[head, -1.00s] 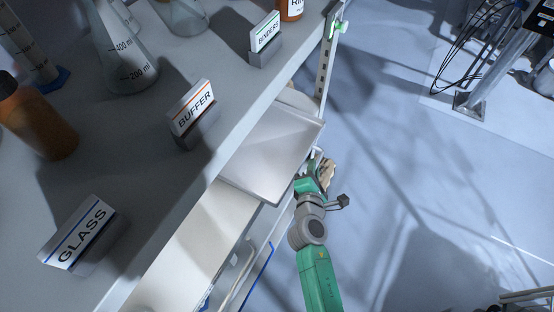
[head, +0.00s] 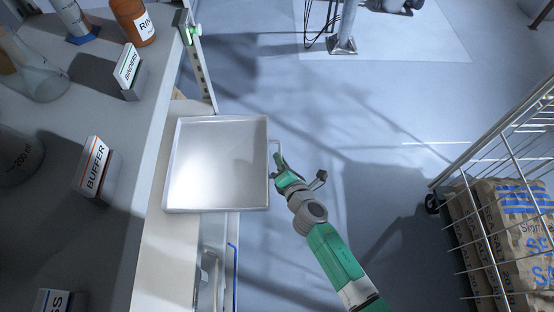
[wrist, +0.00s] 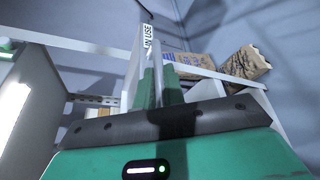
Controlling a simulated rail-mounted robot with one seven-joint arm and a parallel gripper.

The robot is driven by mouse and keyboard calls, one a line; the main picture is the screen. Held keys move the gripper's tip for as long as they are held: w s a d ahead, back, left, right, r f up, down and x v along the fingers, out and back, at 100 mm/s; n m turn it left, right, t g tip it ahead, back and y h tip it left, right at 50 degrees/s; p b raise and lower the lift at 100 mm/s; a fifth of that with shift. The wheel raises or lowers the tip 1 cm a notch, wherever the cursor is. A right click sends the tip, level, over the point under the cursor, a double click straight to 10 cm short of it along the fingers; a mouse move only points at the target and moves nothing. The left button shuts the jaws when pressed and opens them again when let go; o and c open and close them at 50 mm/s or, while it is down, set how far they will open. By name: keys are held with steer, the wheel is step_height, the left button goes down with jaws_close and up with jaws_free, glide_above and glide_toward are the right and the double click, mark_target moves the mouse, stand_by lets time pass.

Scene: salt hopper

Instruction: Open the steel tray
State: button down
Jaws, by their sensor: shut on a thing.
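The steel tray (head: 215,165) is a shallow, empty square pan. In the head view it stands out past the front of the white bench and all its rims show. Its handle (head: 276,150) is on the right side, away from the bench. My gripper (head: 277,174) is at this handle. In the wrist view my gripper (wrist: 158,88) has its green fingers shut on an upright bar, which I take for the handle. An "IN USE" label (wrist: 148,43) shows just beyond the fingers. The exact contact is partly hidden.
The upper shelf (head: 140,190) at left carries glassware, a brown bottle (head: 134,20) and label stands such as BUFFER (head: 91,168). A post (head: 200,65) stands behind the tray. A wire cart (head: 490,210) with sacks is at right. Floor between is clear.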

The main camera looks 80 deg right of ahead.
steer(key=c, duration=1.5)
jaws_free()
steer(key=b+v, duration=0.1)
steer(key=v, duration=0.6)
steer(key=shift+s+a+r, duration=0.15)
steer(key=shift+a+r, duration=0.05)
steer(key=shift+a, duration=0.15)
